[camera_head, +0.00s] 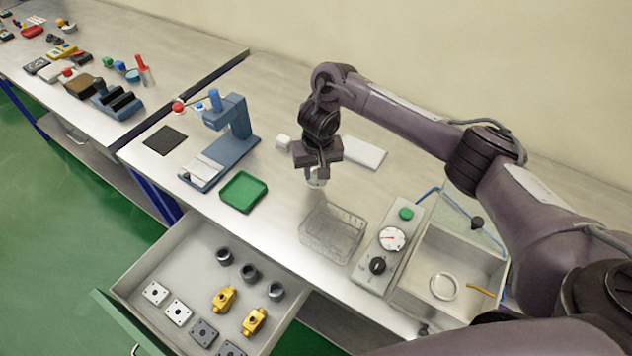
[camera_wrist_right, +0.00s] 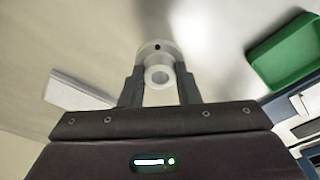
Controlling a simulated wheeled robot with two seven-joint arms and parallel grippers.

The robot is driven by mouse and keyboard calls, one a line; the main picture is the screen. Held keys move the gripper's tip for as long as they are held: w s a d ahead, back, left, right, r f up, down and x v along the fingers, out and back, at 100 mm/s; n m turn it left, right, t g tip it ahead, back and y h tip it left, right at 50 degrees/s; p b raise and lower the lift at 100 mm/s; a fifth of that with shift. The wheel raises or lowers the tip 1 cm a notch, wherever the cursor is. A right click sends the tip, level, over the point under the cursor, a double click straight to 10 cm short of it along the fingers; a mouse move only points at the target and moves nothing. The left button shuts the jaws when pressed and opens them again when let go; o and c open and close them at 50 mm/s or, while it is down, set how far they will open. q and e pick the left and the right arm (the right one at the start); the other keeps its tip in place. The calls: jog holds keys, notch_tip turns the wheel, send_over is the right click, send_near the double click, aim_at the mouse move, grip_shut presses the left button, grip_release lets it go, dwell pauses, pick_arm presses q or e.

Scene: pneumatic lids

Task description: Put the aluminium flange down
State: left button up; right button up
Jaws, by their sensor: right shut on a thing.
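The aluminium flange (camera_wrist_right: 158,52) is a pale, short round part with a central bore and a small dark hole in its side. My right gripper (camera_wrist_right: 160,82) is shut on it, one finger on each side. In the head view the right gripper (camera_head: 317,177) points down over the bare worktop, with the flange (camera_head: 317,184) small at its fingertips and partly hidden. I cannot tell exactly how far the flange is above the surface. My left gripper is not in view.
A wire basket (camera_head: 333,246) stands in front of the right gripper, and a green tray (camera_head: 243,191) lies to its left. A white slab (camera_head: 364,153) lies behind. A gauge panel (camera_head: 378,264) and a blue press (camera_head: 237,130) flank the area. An open drawer (camera_head: 185,245) juts out front.

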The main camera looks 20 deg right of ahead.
aim_at(316, 179)
notch_tip(316, 179, down, 4)
jog(key=shift+r+b, duration=0.25)
jog(key=shift+b, duration=0.6)
jog(key=shift+r, duration=0.1)
jog(key=o, duration=1)
notch_tip(316, 179, up, 12)
jog(key=s+p, duration=0.1)
jog(key=p, duration=0.5)
jog(key=shift+s+a+p, duration=0.15)
jog(key=shift+s+p, duration=0.15)
jog(key=shift+s, duration=0.1)
